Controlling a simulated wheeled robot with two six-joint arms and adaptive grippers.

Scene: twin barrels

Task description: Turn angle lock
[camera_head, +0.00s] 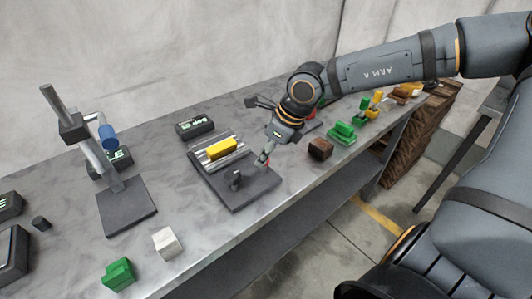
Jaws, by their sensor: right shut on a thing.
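My right gripper (263,159) comes down from the upper right onto the right part of a dark fixture plate (245,194). I cannot tell which part is the angle lock. My left gripper is not in view.
A stand with a tilted post and a blue cylinder (108,137) is at the left. A green block (119,274), a white cube (167,243) and a brown cube (320,149) lie along the front edge. Green blocks (343,132) stand farther right.

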